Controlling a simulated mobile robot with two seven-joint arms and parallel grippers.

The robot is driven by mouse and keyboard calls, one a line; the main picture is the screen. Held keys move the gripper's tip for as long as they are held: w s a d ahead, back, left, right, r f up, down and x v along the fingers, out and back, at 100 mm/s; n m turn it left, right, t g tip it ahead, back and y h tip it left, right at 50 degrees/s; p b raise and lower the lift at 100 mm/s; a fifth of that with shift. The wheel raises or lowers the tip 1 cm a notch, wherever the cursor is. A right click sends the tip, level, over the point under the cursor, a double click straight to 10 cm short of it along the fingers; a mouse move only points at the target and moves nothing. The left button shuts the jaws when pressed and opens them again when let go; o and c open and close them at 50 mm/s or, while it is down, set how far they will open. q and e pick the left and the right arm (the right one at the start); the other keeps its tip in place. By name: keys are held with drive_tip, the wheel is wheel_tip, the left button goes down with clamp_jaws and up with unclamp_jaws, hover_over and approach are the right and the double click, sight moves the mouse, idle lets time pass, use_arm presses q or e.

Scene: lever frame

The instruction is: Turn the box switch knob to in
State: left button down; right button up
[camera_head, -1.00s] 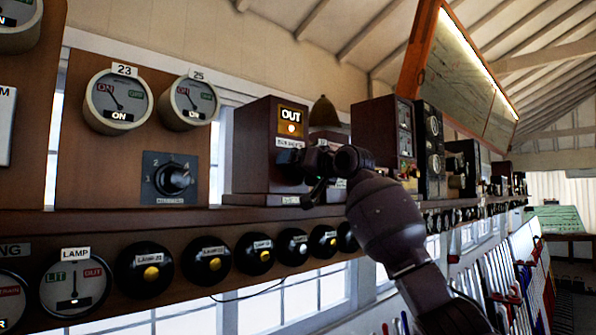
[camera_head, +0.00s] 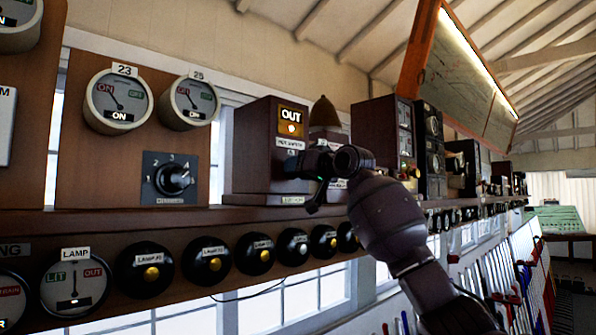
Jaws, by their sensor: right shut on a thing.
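The box switch (camera_head: 258,150) is a brown wooden box on the shelf, left of the picture's middle. A lit yellow panel (camera_head: 291,121) near its top reads OUT. My right gripper (camera_head: 302,168) is at the lower front of the box, on the side facing right. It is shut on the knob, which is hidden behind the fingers. My right arm (camera_head: 385,220) comes up from the lower right. My left gripper is not in view.
A rotary dial (camera_head: 169,178) and round gauges (camera_head: 118,101) are on the left panel. Several black lamp knobs (camera_head: 206,259) line the rail below the shelf (camera_head: 120,220). Levers (camera_head: 510,280) stand at the lower right.

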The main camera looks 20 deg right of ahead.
drive_tip(key=shift+n, duration=3.1)
drive_tip(key=shift+n, duration=0.9)
drive_tip(key=o, duration=1.5)
drive_tip(key=shift+s, duration=0.1)
